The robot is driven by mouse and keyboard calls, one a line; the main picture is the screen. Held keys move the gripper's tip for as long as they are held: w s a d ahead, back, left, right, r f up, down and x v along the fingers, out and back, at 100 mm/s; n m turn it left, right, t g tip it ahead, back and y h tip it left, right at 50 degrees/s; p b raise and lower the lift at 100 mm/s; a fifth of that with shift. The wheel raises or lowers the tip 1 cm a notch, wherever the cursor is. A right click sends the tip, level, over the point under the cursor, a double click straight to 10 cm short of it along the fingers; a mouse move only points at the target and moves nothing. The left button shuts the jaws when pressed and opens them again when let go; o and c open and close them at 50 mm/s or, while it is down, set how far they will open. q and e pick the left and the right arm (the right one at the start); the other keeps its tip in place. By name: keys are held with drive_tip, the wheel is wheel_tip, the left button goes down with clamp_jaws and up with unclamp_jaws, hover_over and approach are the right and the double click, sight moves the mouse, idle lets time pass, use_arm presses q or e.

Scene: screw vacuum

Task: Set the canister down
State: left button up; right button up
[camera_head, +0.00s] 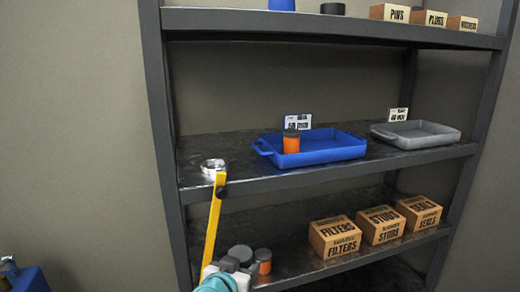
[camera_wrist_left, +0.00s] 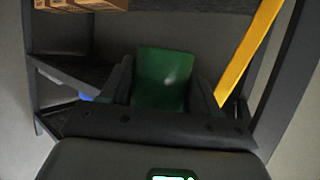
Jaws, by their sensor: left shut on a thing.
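A green canister (camera_wrist_left: 165,80) sits between the two dark fingers of my left gripper (camera_wrist_left: 162,92) in the left wrist view, and they are shut on it. In the head view my left gripper (camera_head: 228,266) is at the bottom, in front of the lower shelf's left end. The held canister cannot be made out clearly there. An orange canister (camera_head: 291,145) with a dark lid stands upright in the blue tray (camera_head: 335,150) on the middle shelf. Another orange canister (camera_head: 263,266) with a dark lid is on the lower shelf, right of my gripper. My right gripper is not in view.
A yellow strip (camera_head: 213,222) with a metal ring end (camera_head: 212,165) crosses the middle shelf's front edge. A grey tray (camera_head: 418,140) stands right of the blue one. Boxes (camera_head: 334,238) stand on the lower shelf. The middle shelf's front left has bare room.

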use_arm(q)
drive_tip(key=s+a+n+y+p, duration=0.35)
drive_tip(key=a+p, duration=0.65)
drive_tip(key=a, duration=0.4)
use_arm(e)
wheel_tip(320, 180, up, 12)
drive_tip(key=p, duration=0.1)
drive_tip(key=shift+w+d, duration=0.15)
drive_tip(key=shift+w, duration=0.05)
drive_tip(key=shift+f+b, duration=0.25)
drive_tip(key=shift+b, duration=0.1)
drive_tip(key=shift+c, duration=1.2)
use_arm(q)
drive_tip(key=v, duration=0.6)
drive_tip(key=shift+s+a+r+t, duration=0.2)
drive_tip(key=shift+a+r+t, duration=0.1)
drive_tip(key=shift+a+t, duration=0.1)
